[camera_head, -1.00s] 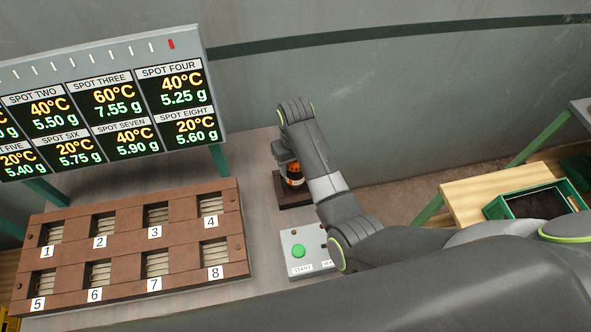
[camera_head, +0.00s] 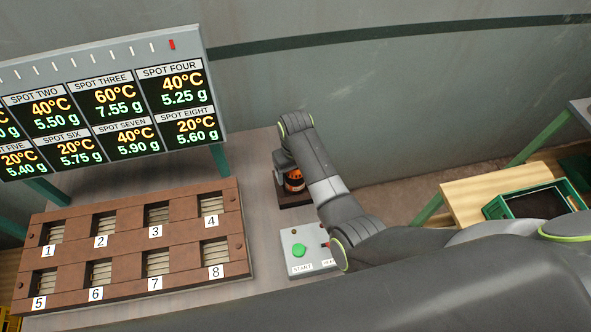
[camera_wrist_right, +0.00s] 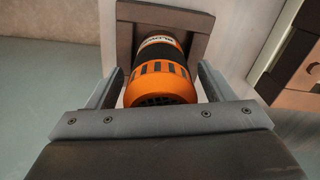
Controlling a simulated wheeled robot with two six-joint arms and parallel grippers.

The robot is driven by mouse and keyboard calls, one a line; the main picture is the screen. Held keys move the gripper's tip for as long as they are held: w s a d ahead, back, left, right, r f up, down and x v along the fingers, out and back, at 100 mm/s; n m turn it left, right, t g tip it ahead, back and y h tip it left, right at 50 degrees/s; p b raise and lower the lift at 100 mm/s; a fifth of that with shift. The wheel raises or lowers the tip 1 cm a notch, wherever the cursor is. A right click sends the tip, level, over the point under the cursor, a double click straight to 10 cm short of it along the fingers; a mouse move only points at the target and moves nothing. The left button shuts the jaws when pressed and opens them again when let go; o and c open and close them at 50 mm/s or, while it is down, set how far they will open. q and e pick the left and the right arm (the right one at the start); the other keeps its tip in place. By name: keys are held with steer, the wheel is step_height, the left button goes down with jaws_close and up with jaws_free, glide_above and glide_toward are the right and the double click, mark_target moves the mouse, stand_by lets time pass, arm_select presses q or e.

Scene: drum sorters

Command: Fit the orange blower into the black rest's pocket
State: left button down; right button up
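The orange blower (camera_wrist_right: 162,85), orange with a black lettered band, is upright between the fingers of my right gripper (camera_wrist_right: 160,75). In the head view the blower (camera_head: 294,186) shows below the right wrist. The black rest (camera_wrist_right: 192,20) is a dark square block around and beyond the blower's far end; it also shows in the head view (camera_head: 298,205). The blower's far end is hidden, so I cannot tell how deep it sits in the pocket. My left gripper is not in view.
A control box with a green start button (camera_head: 299,250) stands just in front of the rest. A brown rack with numbered slots (camera_head: 130,258) is at the left, below a display board (camera_head: 110,100). A green-rimmed crate (camera_head: 540,205) is at the right.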

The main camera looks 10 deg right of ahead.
step_height(320, 180, up, 11)
steer(key=shift+r, duration=0.2)
steer(key=shift+r+p, duration=0.4)
steer(key=shift+r, duration=0.05)
stand_by(0.4)
